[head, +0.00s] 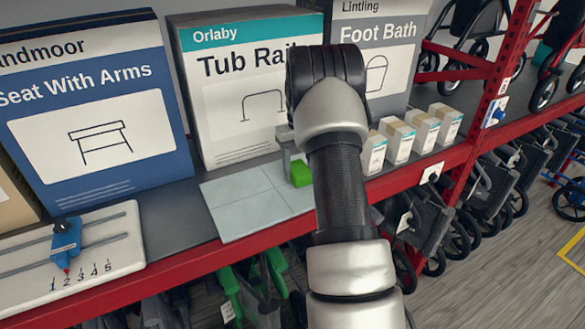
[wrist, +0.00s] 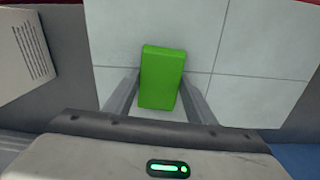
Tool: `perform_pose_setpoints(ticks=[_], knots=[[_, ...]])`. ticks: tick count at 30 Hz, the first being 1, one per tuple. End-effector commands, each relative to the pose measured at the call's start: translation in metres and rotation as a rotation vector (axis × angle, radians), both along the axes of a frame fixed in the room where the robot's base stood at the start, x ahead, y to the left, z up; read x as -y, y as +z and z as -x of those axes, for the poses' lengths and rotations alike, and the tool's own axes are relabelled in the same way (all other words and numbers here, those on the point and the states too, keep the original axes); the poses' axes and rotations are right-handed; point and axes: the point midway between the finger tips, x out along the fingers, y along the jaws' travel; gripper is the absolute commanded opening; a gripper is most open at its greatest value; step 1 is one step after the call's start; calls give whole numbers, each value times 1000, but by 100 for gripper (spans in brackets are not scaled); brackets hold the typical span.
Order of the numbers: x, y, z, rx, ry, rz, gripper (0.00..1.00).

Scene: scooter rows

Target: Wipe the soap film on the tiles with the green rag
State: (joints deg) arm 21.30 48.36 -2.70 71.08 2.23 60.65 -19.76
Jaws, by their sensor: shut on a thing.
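The green rag (head: 300,174) looks like a small bright green block. My gripper (wrist: 161,88) is shut on the rag (wrist: 162,75), with one grey finger on each side of it. The rag is over the right part of the pale grey tiles (head: 240,203); I cannot tell whether it touches them. The tiles also show in the wrist view (wrist: 255,90), with thin joint lines. I cannot make out a distinct soap film. My arm hides part of the tiles' right side in the head view.
A Tub Rail box (head: 235,110) stands behind the tiles, and a Foot Bath box (head: 393,45) stands further right. Several small white cartons (head: 398,140) line the shelf to the right. A white board with a blue slider (head: 66,240) lies left. The red shelf edge (head: 190,262) runs in front.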

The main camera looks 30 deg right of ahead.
Motion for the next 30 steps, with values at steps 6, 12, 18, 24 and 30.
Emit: perform_pose_setpoints(ticks=[6,12,18,24,30], knots=[[0,-3,0,0,1,-1,32],[-14,-3,0,-1,4,-2,32],[-32,-2,0,-1,4,-3,32],[-37,-2,0,-1,3,-2,32],[-52,-1,0,-1,4,-2,32]])
